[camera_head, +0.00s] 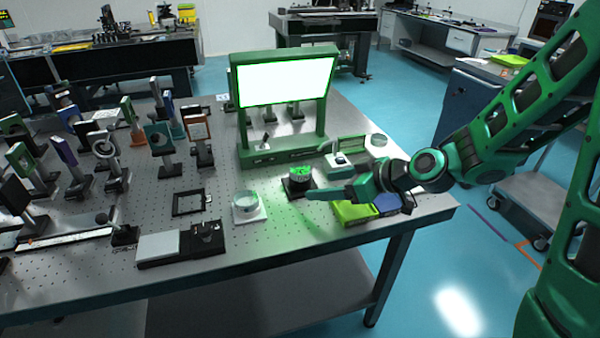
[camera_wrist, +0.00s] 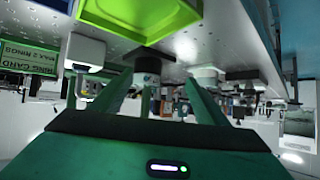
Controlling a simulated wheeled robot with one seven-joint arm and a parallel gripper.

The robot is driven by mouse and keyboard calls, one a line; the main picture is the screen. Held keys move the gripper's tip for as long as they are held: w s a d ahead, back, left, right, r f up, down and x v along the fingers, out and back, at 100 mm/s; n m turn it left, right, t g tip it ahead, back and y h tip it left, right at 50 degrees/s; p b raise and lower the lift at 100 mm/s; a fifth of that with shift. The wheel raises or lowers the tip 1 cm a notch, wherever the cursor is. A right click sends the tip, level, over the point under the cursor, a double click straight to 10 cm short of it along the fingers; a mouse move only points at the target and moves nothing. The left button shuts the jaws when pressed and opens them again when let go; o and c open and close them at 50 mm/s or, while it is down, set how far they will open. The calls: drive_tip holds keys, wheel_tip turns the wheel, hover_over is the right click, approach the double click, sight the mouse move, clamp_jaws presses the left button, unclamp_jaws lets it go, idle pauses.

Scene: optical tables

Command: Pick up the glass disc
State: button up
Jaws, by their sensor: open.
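A clear round glass disc (camera_head: 247,201) appears to lie on a white square pad (camera_head: 250,216) near the front edge of the perforated table. Another pale round piece (camera_head: 377,141) sits at the back right by a green stand; I cannot tell whether it is glass. My gripper (camera_head: 312,194) reaches in from the right, low over the table, pointing left, apart from the clear disc and to its right. In the wrist view my gripper (camera_wrist: 160,85) has its fingers spread, with nothing visibly held. The disc is not clear in that view.
A dark round mount (camera_head: 298,187) with a green-lit top stands just behind my fingertips. A lime green tray (camera_head: 354,212) lies beneath my wrist. A green-framed lit panel (camera_head: 281,150) stands behind. A black square frame (camera_head: 190,203) and several optic mounts fill the left.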

sight(305, 173)
drive_tip(key=w, duration=0.1)
drive_tip(key=w+a+t+y, duration=0.1)
drive_tip(key=w+a+t, duration=0.1)
drive_tip(key=shift+w+r+y, duration=0.1)
drive_tip(key=shift+r+y, duration=0.2)
drive_tip(key=shift+w+a+t, duration=0.1)
drive_tip(key=shift+w+t, duration=0.2)
drive_tip(key=shift+w, duration=0.15)
drive_tip(key=x, duration=1)
drive_tip(key=shift+w+a, duration=0.15)
drive_tip(key=shift+w, duration=0.05)
drive_tip(key=shift+r, duration=0.1)
drive_tip(key=c, duration=1.2)
